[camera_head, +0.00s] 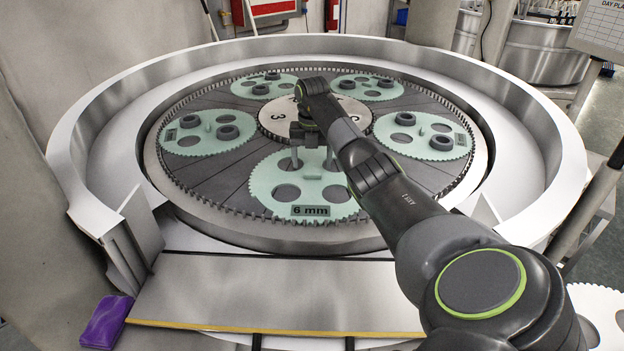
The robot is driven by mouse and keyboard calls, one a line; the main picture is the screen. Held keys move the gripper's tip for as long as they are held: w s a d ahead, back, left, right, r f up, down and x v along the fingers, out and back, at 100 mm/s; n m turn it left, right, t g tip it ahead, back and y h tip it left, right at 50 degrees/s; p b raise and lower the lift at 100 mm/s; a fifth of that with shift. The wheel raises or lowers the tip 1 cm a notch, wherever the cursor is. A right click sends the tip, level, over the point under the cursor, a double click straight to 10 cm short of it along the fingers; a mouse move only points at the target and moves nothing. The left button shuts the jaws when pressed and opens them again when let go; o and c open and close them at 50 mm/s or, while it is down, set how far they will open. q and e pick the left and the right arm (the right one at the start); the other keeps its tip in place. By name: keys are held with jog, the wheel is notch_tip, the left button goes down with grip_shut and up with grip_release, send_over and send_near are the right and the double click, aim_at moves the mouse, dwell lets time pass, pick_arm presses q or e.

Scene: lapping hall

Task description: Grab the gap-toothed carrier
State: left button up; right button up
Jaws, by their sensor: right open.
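Several pale green toothed carriers lie in the round machine: front (311,194), left (210,144), right (423,134), back left (243,90) and back right (391,94). The front one carries a "6 mm" label and its holes look empty. I cannot tell from the visible rims which carrier has a tooth gap; my arm hides part of the front one. My right gripper (312,162) is open, fingers pointing down over the far part of the front carrier. I cannot tell whether they touch it. My left gripper is out of view.
Dark round pieces sit on the other carriers. A toothed ring and a high pale rim (90,130) surround them; a metal centre disc (277,117) stands behind my gripper. A bare front shelf (270,290), a purple object (106,322) and a whitish toothed disc (600,308) are nearer.

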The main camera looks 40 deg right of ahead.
jog(key=shift+d+f, duration=0.15)
jog(key=shift+c, duration=0.4)
jog(key=c, duration=1.5)
grip_shut()
